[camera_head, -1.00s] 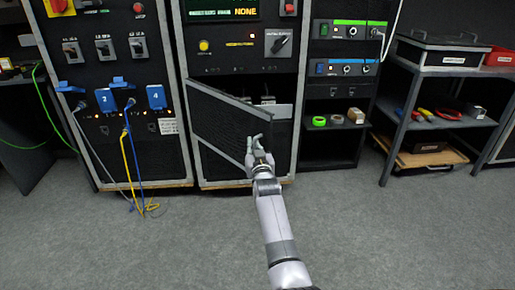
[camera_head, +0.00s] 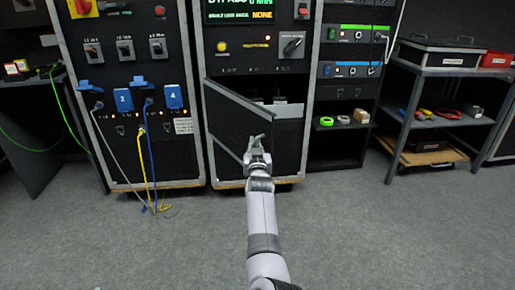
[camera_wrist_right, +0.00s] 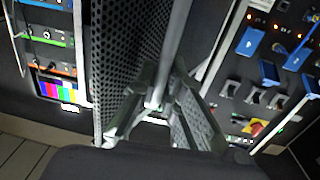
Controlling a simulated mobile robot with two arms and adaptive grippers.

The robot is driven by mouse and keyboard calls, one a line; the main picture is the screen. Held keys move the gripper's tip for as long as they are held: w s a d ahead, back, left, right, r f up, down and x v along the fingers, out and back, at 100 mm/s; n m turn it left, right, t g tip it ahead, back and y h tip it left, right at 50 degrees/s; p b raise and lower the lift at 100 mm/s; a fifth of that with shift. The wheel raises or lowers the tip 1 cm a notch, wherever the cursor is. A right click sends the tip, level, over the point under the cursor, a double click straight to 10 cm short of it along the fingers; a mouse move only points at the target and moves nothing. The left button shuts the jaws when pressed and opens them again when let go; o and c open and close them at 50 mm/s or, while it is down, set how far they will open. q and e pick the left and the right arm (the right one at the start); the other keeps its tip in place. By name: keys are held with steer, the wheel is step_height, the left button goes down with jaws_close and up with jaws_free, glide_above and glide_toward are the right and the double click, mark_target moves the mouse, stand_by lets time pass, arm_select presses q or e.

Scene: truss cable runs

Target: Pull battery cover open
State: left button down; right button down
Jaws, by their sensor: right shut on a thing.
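The battery cover (camera_head: 226,118) is a dark perforated door with a light metal edge on the lower middle cabinet. It stands partly open, hinged at its left, with its free right edge swung out toward me. My right gripper (camera_head: 255,143) is at that free edge. In the right wrist view the perforated cover (camera_wrist_right: 125,45) runs down to my right gripper (camera_wrist_right: 155,108), whose fingers are shut on the cover's edge or handle; which of the two I cannot tell. Part of the cabinet's inside shows behind the cover. My left gripper is not in view.
Blue plugs (camera_head: 123,100) and hanging cables (camera_head: 151,170) are on the left cabinet. An open rack with tape rolls (camera_head: 326,121) stands right of the cover, and a shelf cart (camera_head: 430,125) is further right. The grey floor (camera_head: 400,230) in front is clear.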

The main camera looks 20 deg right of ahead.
steer(key=c, duration=1.7)
jaws_free()
